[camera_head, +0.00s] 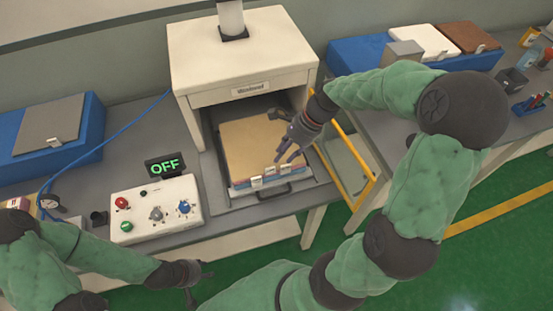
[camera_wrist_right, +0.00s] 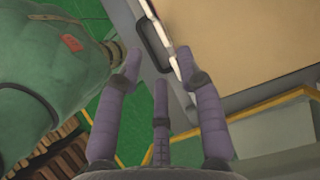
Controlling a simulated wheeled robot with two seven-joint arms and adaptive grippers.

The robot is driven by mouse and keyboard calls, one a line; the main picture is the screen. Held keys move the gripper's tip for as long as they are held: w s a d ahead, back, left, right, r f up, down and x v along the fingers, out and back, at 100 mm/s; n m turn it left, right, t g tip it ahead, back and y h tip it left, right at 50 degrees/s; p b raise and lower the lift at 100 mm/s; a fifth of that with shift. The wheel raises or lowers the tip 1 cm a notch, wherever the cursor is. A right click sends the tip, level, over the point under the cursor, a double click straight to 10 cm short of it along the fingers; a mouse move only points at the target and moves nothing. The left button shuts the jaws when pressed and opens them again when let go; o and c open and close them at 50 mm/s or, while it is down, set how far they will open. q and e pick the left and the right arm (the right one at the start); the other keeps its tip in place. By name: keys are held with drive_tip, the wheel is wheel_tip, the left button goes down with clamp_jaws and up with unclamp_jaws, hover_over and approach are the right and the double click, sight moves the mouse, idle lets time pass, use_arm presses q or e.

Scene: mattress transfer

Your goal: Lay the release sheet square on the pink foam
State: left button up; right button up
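A tan sheet (camera_head: 258,140), which looks like the release sheet, lies on top of a layered stack in the pulled-out tray of the white press. A thin pink layer and a blue layer show below its front edge (camera_head: 240,184). Small white tabs (camera_head: 270,171) stand along that edge. The sheet fills the upper right of the right wrist view (camera_wrist_right: 250,40). My right gripper (camera_head: 285,155) is over the stack's front right part, its purple fingers spread and nothing between them (camera_wrist_right: 160,75). My left gripper (camera_head: 200,283) is low, in front of the bench, with its fingers apart and empty.
The press (camera_head: 240,62) stands open above the tray. A yellow-framed guard (camera_head: 345,165) is right of it. A control box (camera_head: 156,210) sits at left below an "OFF" display (camera_head: 165,166). Blue bins stand left (camera_head: 84,135) and right (camera_head: 358,60); the right one carries white and brown pads.

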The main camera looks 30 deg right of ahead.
drive_tip(key=shift+p+v, duration=0.4)
drive_tip(key=shift+v, duration=1.85)
drive_tip(key=shift+c, duration=0.3)
